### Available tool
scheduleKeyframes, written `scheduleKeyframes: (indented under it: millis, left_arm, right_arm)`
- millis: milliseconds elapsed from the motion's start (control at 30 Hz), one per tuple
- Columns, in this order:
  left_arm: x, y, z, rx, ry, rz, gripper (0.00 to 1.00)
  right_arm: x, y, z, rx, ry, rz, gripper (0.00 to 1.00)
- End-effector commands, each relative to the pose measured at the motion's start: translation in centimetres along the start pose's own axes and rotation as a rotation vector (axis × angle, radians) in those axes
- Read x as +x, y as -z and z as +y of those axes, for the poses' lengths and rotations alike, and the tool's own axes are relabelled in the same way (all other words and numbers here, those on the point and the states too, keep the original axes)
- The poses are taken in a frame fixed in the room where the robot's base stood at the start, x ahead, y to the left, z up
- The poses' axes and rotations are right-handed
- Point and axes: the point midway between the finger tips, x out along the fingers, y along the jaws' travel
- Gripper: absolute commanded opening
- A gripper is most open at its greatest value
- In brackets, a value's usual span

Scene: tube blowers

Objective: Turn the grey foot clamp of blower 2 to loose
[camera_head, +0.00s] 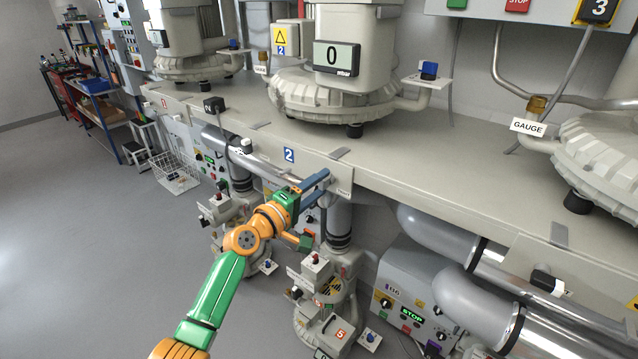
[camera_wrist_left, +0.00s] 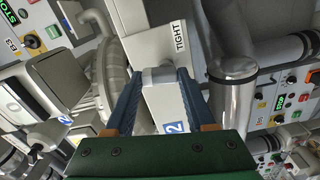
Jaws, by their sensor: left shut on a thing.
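Blower 2 (camera_head: 325,98) stands on the bench, with a display above it reading 0. A blue plate marked 2 (camera_head: 289,155) is on the bench front below it. My left gripper (camera_head: 327,180) reaches the bench's front face, right of this plate. In the left wrist view its blue fingers (camera_wrist_left: 160,78) are shut on the small grey foot clamp (camera_wrist_left: 160,74). A white label reading TIGHT (camera_wrist_left: 180,37) is just beyond the clamp. In the head view the clamp is mostly hidden by the fingers. My right gripper is not in view.
The bench (camera_head: 420,160) has grey tabs along its edge. Below it are a vertical pipe (camera_head: 340,222), large horizontal pipes (camera_head: 470,262), a control box (camera_head: 415,300) reading STOP and a pump unit (camera_head: 325,310) close to my arm. The floor (camera_head: 90,230) at left is open.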

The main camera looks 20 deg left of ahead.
Motion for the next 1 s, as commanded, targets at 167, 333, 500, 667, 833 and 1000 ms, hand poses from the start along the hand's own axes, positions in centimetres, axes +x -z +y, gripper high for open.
scheduleKeyframes:
  millis: [167,333,500,667,833,1000]
  left_arm:
    - [0.0,0.11,0.07,-0.095,0.0,0.001,0.0]
    - [-0.01,0.17,0.02,-0.152,0.001,0.001,0.0]
    - [-0.01,0.17,-0.03,-0.182,0.001,0.001,0.0]
    - [-0.01,0.16,-0.06,-0.192,0.001,0.0,0.0]
    - [0.0,0.15,-0.07,-0.192,0.001,0.0,0.0]
    - [0.0,0.14,-0.08,-0.192,0.001,0.0,0.66]
  right_arm:
    - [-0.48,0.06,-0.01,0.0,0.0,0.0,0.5]
    - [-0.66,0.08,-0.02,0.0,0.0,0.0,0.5]
    - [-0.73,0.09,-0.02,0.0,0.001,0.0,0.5]
    - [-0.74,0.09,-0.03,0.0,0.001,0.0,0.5]
    - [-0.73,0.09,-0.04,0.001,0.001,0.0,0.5]
    - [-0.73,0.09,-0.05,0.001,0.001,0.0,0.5]
